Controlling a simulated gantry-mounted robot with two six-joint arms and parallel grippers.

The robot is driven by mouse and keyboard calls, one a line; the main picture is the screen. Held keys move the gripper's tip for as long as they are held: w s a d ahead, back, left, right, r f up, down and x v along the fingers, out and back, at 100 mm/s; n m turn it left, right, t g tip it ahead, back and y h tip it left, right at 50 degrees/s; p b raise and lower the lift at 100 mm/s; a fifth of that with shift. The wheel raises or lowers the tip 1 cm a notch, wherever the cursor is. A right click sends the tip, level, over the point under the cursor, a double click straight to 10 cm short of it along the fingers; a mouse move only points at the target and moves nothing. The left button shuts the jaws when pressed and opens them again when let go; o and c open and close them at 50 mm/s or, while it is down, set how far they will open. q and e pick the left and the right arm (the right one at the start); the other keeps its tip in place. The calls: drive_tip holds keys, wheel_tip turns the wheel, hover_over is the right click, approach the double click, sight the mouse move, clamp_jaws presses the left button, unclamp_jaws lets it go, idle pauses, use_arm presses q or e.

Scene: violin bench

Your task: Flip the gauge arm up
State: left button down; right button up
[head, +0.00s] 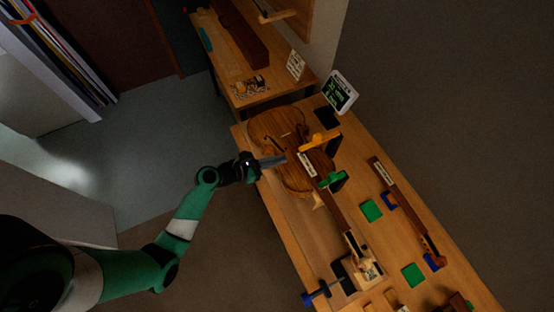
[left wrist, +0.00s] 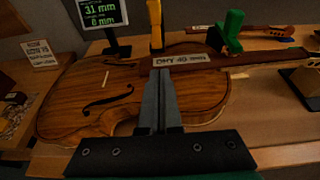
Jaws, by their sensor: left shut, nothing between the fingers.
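A violin (head: 270,125) lies on the bench, and its wooden body also shows in the left wrist view (left wrist: 75,100). An orange-yellow bar (head: 322,137), which looks like the gauge arm, is at the violin's neck end. In the left wrist view it is a yellow upright piece (left wrist: 156,30) just beyond my fingertips; I cannot tell its exact tilt. My left gripper (head: 283,160) is shut and empty over the violin body, its tips close to a labelled strip (left wrist: 180,61). Contact cannot be told. My right gripper is out of view.
A small screen (head: 340,92) with green text stands behind the violin. A green clamp-like block (head: 334,181) sits by the neck. A second neck piece (head: 405,207), green pads (head: 371,210) and a blue-handled clamp (head: 320,293) occupy the bench's right and near parts.

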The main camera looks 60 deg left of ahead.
sight(295, 161)
use_arm(q)
drive_tip(key=b+x, duration=0.1)
drive_tip(key=x, duration=0.5)
drive_tip(key=shift+w+f, duration=0.15)
drive_tip(key=shift+w, duration=0.2)
